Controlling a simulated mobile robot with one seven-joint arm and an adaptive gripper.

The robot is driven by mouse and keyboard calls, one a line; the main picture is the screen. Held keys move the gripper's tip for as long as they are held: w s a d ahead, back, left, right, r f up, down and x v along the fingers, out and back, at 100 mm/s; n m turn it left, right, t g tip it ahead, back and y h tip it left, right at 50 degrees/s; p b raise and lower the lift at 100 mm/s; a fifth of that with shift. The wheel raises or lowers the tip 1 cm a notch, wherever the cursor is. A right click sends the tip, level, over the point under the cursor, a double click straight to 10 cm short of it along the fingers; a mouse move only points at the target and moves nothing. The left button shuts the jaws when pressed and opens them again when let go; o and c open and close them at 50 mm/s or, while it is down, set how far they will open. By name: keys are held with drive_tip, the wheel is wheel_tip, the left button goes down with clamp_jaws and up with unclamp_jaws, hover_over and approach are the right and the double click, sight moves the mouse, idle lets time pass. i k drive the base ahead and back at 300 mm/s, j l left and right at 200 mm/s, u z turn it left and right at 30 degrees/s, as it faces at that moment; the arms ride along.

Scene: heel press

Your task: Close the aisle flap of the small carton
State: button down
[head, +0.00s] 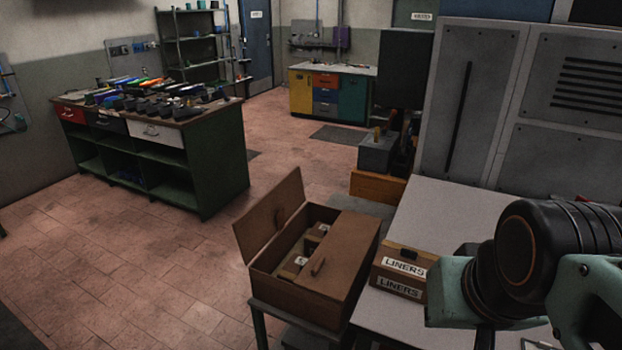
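A brown carton (312,309) stands on a small stand at bottom centre, beside the white table. Its left flap (270,217), on the side of the open floor, is raised and tilts outward. Its right flap (340,255) appears to lie flat over the right half, with a small raised tab on it. The left half is open, and small boxes with white labels (301,261) show inside. The view does not name the aisle side. My arm is at lower right, apart from the carton. My gripper is not visible; the frame cuts off below the arm.
Grey cabinets (480,95) stand behind the table. A grey block on a wooden base (378,187) is beyond the carton. Open tiled floor (150,270) lies left.

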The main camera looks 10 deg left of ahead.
sight(254, 229)
drive_tip(key=k+z, duration=0.15)
drive_tip(key=z, duration=0.25)
drive_tip(key=k+z, duration=0.1)
drive_tip(key=z, duration=0.3)
drive_tip(key=j+z, duration=0.35)
drive_tip(key=j, duration=1.9)
drive_tip(key=i+j, duration=0.15)
drive_tip(key=j, duration=1.6)
drive_tip(key=k+l, duration=0.2)
drive_tip(key=l+u, duration=0.05)
drive_tip(key=l, duration=0.1)
